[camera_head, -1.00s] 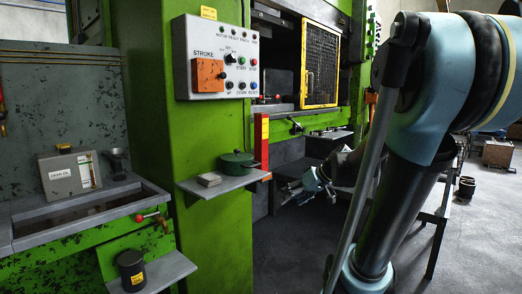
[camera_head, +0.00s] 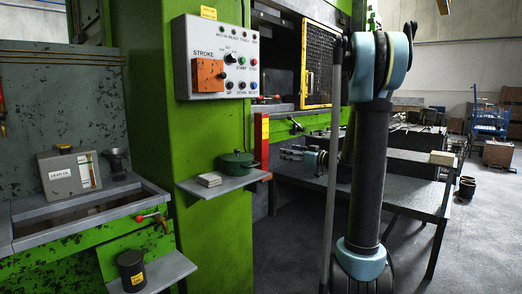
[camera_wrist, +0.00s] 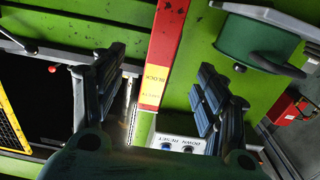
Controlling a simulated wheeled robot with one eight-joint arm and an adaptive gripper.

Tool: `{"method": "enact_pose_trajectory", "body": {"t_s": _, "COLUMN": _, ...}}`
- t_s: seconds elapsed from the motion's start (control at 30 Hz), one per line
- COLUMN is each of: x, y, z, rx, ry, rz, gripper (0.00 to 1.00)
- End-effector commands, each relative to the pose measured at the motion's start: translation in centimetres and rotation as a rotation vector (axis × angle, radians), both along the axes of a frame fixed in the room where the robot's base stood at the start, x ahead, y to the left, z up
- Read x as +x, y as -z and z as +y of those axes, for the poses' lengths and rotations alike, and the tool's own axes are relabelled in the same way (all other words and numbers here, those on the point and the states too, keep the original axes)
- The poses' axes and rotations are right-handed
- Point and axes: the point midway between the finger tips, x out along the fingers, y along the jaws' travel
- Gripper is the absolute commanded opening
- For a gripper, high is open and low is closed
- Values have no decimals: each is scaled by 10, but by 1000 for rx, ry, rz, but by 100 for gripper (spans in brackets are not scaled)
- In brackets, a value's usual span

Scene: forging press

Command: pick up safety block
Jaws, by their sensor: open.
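The safety block (camera_head: 261,140) is a tall red bar with a yellow label, standing upright against the green press column, beside the small shelf. In the wrist view the red safety block (camera_wrist: 168,40) runs down from the top edge, with its yellow label facing me between my fingers. My gripper (camera_head: 284,152) is just right of the block in the head view, pointing left at it. In the wrist view my gripper (camera_wrist: 160,68) is open and empty, one finger on each side of the block. I see no contact with it.
A green pot (camera_head: 238,162) and a small pale block (camera_head: 209,180) sit on the shelf (camera_head: 222,187) left of the safety block. The control panel (camera_head: 214,60) is above. A dark table (camera_head: 375,185) stands behind my arm. Open floor lies at the right.

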Motion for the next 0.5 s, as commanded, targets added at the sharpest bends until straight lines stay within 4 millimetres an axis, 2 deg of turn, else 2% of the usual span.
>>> {"method": "enact_pose_trajectory", "body": {"t_s": 0.5, "x": 51, "y": 0, "z": 67, "rx": 1, "ry": -3, "rz": -1, "gripper": 67}}
